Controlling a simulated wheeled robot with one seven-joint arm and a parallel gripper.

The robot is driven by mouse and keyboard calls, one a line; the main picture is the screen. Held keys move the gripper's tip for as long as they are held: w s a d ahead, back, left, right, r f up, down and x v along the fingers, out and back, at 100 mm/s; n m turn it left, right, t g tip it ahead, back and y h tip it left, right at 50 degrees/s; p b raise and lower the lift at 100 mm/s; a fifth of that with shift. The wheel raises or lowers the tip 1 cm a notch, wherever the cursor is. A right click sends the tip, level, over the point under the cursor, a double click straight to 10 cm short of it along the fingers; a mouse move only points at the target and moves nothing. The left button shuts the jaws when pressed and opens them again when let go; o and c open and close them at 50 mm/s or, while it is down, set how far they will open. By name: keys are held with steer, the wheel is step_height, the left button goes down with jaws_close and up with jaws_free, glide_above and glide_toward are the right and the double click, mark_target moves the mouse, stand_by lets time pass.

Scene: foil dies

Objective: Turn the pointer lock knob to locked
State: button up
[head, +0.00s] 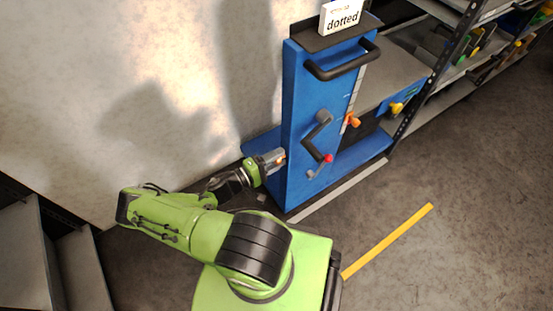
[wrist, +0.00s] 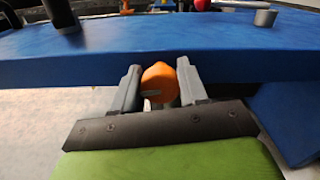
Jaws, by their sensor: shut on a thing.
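A blue upright machine (head: 297,100) stands against the wall in the head view. My gripper (wrist: 160,88) is at its left side face, with one finger on each side of a round orange knob (wrist: 158,76), and is shut on it. A short grey mark shows on the knob's near side. The knob's lock setting cannot be read. In the head view my gripper (head: 276,158) largely covers this knob. A second orange knob (head: 353,120) sits on the front beside a vertical scale (head: 356,88), apart from my gripper.
A grey crank (head: 318,135) with a red knob (head: 328,158) and a black bar handle (head: 342,62) stick out of the machine's front. A card reading "dotted" (head: 341,18) stands on top. Shelving (head: 440,75) is at right. The floor by the yellow stripe (head: 388,240) is clear.

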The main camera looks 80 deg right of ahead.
steer(key=shift+s+m, duration=0.1)
steer(key=shift+m, duration=0.7)
steer(key=o, duration=1)
steer(key=p+v, duration=0.1)
steer(key=v, duration=1.5)
steer(key=shift+d, duration=0.1)
